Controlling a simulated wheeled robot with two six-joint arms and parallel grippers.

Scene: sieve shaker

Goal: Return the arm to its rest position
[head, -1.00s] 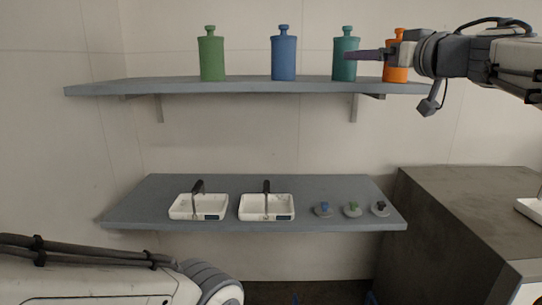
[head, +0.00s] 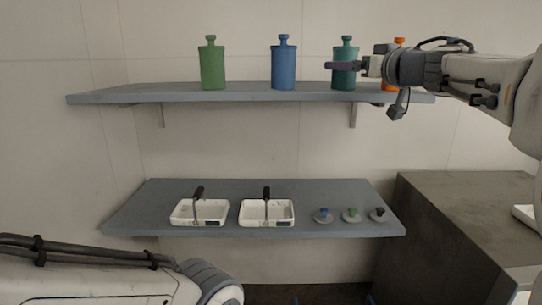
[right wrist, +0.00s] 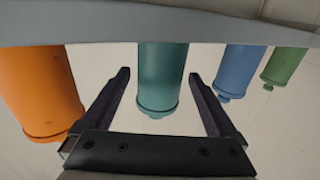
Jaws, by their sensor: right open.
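My right gripper (head: 335,65) is at the upper shelf in the head view, its finger crossing in front of the teal bottle (head: 344,78). In the right wrist view, which looks upside down, the gripper (right wrist: 168,72) is open and empty. Its two dark fingers stand on either side of the teal bottle (right wrist: 162,75) in the picture, with gaps between. I cannot tell whether the fingers reach around it. The orange bottle (head: 399,42) is mostly hidden behind my right wrist. My left arm shows at the lower left, but its gripper is out of view.
The upper shelf (head: 180,93) also holds a green bottle (head: 212,68) and a blue bottle (head: 284,68). The lower shelf (head: 160,188) holds two white trays (head: 182,219) (head: 248,220) and several small knobbed discs (head: 352,216). A dark cabinet (head: 440,215) stands at the right.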

